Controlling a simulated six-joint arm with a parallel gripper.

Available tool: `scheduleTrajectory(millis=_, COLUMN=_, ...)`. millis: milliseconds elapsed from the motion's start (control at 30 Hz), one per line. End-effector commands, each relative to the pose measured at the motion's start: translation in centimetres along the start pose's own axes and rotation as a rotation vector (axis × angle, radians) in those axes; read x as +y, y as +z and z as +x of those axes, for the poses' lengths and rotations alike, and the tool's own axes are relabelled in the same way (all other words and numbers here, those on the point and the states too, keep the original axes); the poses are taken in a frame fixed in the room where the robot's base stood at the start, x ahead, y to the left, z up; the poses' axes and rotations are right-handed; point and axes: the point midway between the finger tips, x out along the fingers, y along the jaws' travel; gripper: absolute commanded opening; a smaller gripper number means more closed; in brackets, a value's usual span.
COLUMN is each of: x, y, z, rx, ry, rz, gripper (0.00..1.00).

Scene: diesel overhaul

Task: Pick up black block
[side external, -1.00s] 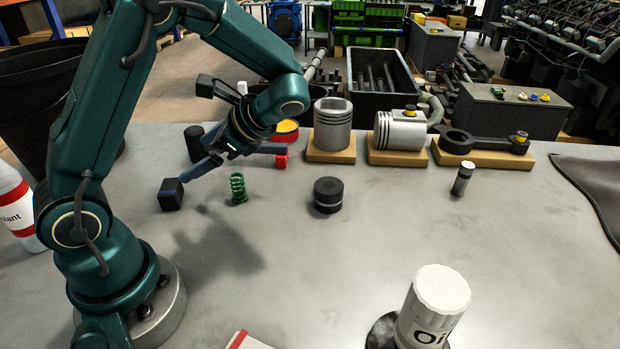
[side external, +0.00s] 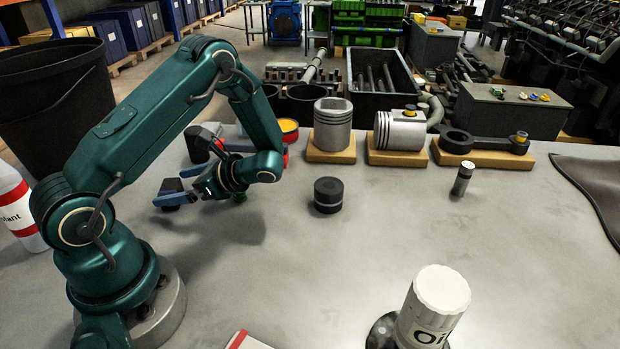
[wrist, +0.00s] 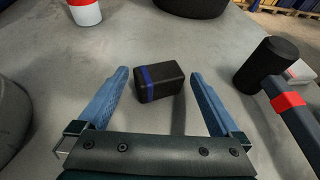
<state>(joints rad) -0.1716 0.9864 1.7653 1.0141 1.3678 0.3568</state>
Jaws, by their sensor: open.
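The black block (wrist: 167,83) with a blue stripe lies on the grey table in the wrist view. In the side view the black block (side external: 171,185) is partly covered by my gripper (side external: 176,187). My gripper is open, with its two blue fingers low over the table and pointing left. In the wrist view the block lies between the tips of my gripper (wrist: 159,76), with a gap on each side. The fingers do not appear to touch it.
A black-headed hammer (wrist: 263,68) with a red band lies right of the fingers in the wrist view. A round black part (side external: 328,193) stands to the right.

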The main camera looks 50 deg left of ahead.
Motion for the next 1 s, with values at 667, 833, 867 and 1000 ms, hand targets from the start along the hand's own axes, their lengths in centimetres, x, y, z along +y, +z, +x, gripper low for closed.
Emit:
scheduleTrajectory(millis=667, x=0.0, y=0.0, z=5.8, rx=0.001, ry=0.000, rz=0.001, gripper=1.00)
scheduleTrajectory(millis=833, x=0.0, y=0.0, z=5.8, rx=0.001, ry=0.000, rz=0.001, gripper=0.46)
scheduleTrajectory(millis=867, x=0.0, y=0.0, z=5.8, rx=0.001, ry=0.000, rz=0.001, gripper=0.35)
scheduleTrajectory(millis=1000, x=0.0, y=0.0, z=5.8, rx=0.000, ry=0.000, rz=0.001, gripper=0.27)
